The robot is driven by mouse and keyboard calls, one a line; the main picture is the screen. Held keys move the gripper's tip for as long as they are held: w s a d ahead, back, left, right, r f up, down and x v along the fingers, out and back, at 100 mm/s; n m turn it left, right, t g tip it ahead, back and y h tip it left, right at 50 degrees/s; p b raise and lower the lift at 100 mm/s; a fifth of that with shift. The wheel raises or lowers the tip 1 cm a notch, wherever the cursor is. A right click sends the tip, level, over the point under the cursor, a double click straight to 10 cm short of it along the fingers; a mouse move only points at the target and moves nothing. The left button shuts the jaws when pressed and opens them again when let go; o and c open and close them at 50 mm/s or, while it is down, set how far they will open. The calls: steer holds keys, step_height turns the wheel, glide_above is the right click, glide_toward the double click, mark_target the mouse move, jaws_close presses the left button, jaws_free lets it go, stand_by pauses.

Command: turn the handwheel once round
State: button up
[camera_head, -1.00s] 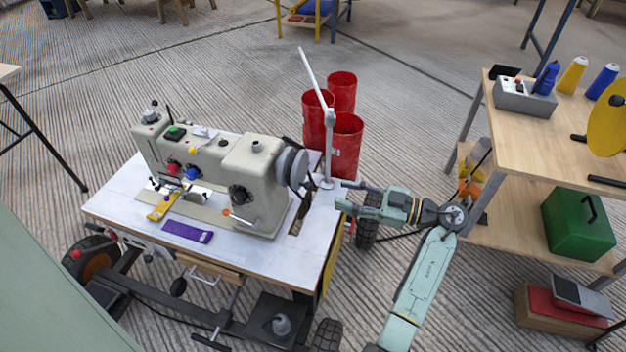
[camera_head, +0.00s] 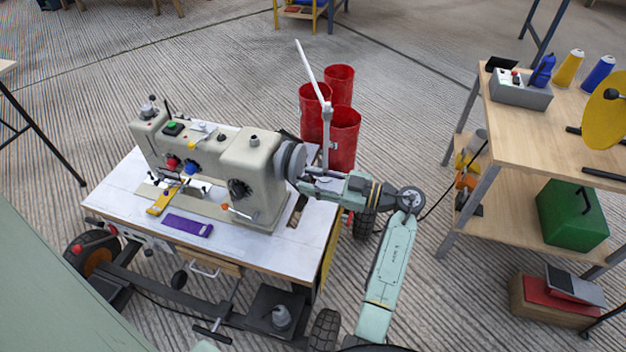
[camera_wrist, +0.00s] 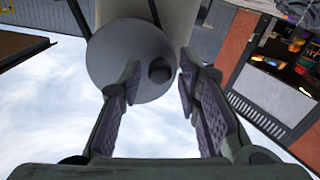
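The handwheel (camera_head: 291,159) is a grey disc on the right end of the beige sewing machine (camera_head: 252,165). In the wrist view the handwheel (camera_wrist: 110,58) faces me, with a dark round knob (camera_wrist: 160,70) near its right rim. My gripper (camera_head: 300,180) is at the handwheel's lower right side in the head view. In the wrist view my gripper (camera_wrist: 160,84) is open, one finger on each side of the knob, with visible gaps. Whether a fingertip touches the wheel face is unclear. The arm partly hides the wheel's lower edge in the head view.
The white machine table (camera_head: 110,200) carries a purple piece (camera_head: 188,225) and a thread stand (camera_head: 327,130). Red bins (camera_head: 343,140) stand behind it. A wooden shelf unit (camera_head: 520,140) stands to the right, with open floor between it and my arm.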

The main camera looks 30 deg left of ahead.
mark_target(305, 163)
jaws_close()
steer(key=shift+f+n, duration=0.15)
steer(key=shift+n, duration=0.15)
steer(key=w+n+b, duration=0.1)
steer(key=n+b, duration=0.5)
steer(key=w+f+n+b, duration=0.1)
steer(key=w+n+b, duration=0.1)
steer(key=n+b, duration=0.4)
steer(key=w+a+n+b, duration=0.1)
steer(key=n+b, duration=0.5)
steer(key=shift+w+f+b, duration=0.25)
steer(key=shift+f+b, duration=0.05)
steer(key=shift+f, duration=0.1)
steer(key=n+b, duration=0.3)
steer(key=shift+w+a+r+b, duration=0.1)
steer(key=shift+w+r+b, duration=0.25)
steer(key=shift+w+r+n+b, duration=0.15)
steer(key=shift+r+n+b, duration=0.25)
steer(key=shift+n+b, duration=0.65)
steer(key=shift+a+r, duration=0.1)
